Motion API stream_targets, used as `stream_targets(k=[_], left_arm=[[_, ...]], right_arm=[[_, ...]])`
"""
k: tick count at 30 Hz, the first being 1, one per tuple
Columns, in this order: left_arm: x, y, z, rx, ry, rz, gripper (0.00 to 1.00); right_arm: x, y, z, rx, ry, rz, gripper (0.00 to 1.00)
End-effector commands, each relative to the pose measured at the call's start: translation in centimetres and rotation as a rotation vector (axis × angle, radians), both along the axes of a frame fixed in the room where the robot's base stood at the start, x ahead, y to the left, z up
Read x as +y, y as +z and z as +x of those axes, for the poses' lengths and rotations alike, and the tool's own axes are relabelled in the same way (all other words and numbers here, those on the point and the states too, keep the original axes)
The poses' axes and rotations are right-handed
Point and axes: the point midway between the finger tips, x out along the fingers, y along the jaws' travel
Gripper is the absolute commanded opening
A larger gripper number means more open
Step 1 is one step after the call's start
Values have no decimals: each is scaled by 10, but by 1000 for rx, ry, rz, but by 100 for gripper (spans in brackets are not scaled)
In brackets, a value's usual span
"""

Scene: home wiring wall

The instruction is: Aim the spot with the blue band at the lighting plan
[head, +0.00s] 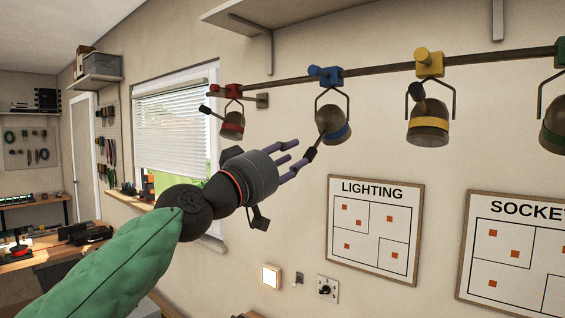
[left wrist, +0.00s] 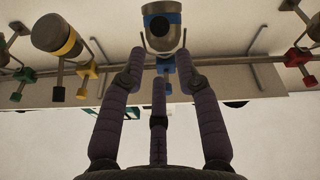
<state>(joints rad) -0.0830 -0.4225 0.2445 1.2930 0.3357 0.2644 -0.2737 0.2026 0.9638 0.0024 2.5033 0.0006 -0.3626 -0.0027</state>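The spot with the blue band (head: 334,126) hangs from the wall rail by a blue clamp (head: 325,75), its body tilted. A short handle with a dark knob (head: 309,154) sticks out from it toward my left gripper. The lighting plan (head: 375,233) is a framed board on the wall, below and right of the spot. My left gripper (head: 298,160) is open, its fingers close to the knob; touching or apart I cannot tell. In the left wrist view, the blue-banded spot (left wrist: 163,38) is just beyond the spread fingers (left wrist: 159,75). My right gripper is not in view.
The red-banded spot (head: 232,125) hangs left of the blue one, the yellow-banded spot (head: 428,122) right of it, on the same rail (head: 385,69). A socket plan (head: 515,250) hangs at right. A shelf (head: 275,18) is above.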

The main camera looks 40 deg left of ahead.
Motion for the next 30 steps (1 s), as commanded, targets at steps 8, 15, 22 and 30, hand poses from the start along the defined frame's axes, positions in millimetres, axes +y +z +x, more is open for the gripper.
stream_targets(k=[8,15,22,30], left_arm=[[1,-6,-19,2,-1,0,33],[1,-7,-20,2,0,1,33],[1,-7,-20,2,0,1,33],[2,-6,-20,1,0,1,33]], right_arm=[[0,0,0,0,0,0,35],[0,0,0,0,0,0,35],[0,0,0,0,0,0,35],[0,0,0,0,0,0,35]])
